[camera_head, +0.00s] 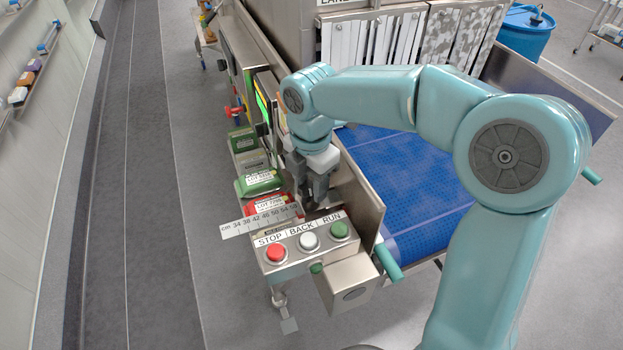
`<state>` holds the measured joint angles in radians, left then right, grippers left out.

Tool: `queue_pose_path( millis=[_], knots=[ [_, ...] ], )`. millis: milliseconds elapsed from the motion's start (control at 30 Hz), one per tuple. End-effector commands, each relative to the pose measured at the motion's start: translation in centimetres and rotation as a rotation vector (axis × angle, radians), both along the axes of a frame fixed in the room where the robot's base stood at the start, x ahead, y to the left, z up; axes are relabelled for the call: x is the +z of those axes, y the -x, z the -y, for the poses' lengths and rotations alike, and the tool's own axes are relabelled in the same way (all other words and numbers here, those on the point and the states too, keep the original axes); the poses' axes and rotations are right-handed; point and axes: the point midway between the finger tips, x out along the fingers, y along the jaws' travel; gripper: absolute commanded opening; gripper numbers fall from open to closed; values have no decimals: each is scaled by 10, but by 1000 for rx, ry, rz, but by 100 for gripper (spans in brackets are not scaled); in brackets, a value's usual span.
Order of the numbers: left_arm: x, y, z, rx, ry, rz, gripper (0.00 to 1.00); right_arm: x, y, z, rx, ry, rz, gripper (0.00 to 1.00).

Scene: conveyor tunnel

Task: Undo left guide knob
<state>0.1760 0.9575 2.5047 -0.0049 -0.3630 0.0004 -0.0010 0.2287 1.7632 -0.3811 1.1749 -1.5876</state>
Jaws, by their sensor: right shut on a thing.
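My right gripper (318,196) points down at the outer side of the conveyor's left guide wall (358,203), just behind the control box. Its dark fingers are shut on a small part there, at the place of the left guide knob. The fingers cover that part, so its shape and any turn of it cannot be made out. A ruler scale in cm (262,220) lies to the left of the fingers. My left gripper is not in view.
The control box (305,245) with red STOP, white BACK and green RUN buttons stands in front of the gripper. Green and red labelled packs (259,183) lie to its left. The blue belt (410,180) is bare. A teal handle (388,263) sticks out at the wall's near end.

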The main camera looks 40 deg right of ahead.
Motion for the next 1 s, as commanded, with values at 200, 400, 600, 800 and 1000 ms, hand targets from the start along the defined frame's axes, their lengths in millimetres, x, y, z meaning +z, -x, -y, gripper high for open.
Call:
queue_pose_path(
  millis=[200, 400, 600, 800, 1000],
  knots=[
    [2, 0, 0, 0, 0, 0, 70, -1, 0, -2, 52, -2, -2, 14],
    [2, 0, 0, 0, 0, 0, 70, -1, 0, -2, 65, -3, -4, 14],
    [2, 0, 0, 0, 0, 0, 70, -2, 1, -2, 66, -3, -5, 14],
    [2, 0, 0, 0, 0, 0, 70, -2, 1, -2, 65, -2, -5, 70],
    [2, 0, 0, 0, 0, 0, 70, -1, 1, -1, 64, -1, -3, 70]
  ],
)
